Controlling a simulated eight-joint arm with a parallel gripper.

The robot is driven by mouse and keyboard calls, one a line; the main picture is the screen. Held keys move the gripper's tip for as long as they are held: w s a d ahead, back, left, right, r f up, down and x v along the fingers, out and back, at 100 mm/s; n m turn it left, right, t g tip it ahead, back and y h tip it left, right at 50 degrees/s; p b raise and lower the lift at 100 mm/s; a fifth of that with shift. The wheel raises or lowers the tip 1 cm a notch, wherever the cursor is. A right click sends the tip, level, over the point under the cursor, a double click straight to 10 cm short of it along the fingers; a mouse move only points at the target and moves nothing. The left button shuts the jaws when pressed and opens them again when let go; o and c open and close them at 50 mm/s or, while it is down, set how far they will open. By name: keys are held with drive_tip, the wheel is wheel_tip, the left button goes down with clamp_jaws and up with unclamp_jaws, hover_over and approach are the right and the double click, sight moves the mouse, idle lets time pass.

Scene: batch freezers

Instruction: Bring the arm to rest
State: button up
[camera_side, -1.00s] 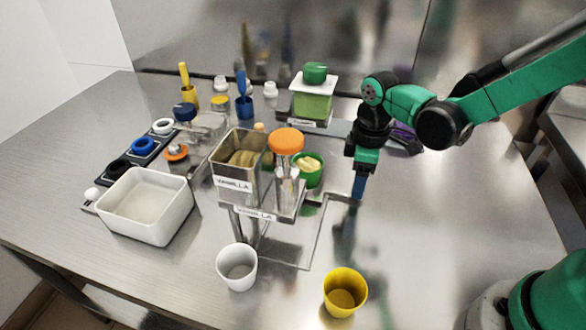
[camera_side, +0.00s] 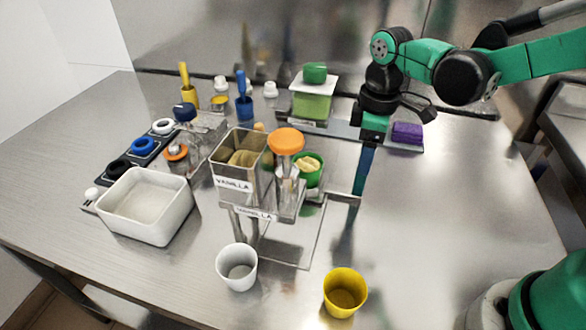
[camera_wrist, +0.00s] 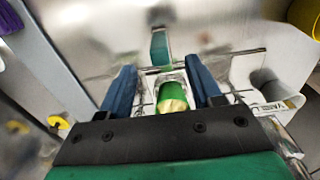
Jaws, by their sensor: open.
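My gripper (camera_side: 363,172) hangs pointing down in the side view, right of the vanilla stand, with its blue fingers above the steel table (camera_side: 440,225). In the wrist view my gripper (camera_wrist: 165,85) shows two blue fingers spread apart, with nothing held between them. A green cup (camera_wrist: 172,95) with pale yellow contents shows beyond the fingers there. In the side view the green cup (camera_side: 309,176) stands behind the stand's orange-topped part, left of my gripper and apart from it.
The vanilla container (camera_side: 233,181) and the orange knob (camera_side: 286,141) sit on the stand. A white cup (camera_side: 237,274) and a yellow cup (camera_side: 345,300) stand in front. A green machine (camera_side: 312,100) and a purple block (camera_side: 407,133) are behind. The table's right side is clear.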

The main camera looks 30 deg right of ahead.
drive_tip(key=s+d+r+m+t, duration=0.3)
drive_tip(key=s+r+m+t, duration=0.2)
drive_tip(key=m+t, duration=0.2)
drive_tip(key=shift+s+m, duration=0.35)
drive_tip(key=shift+m, duration=0.55)
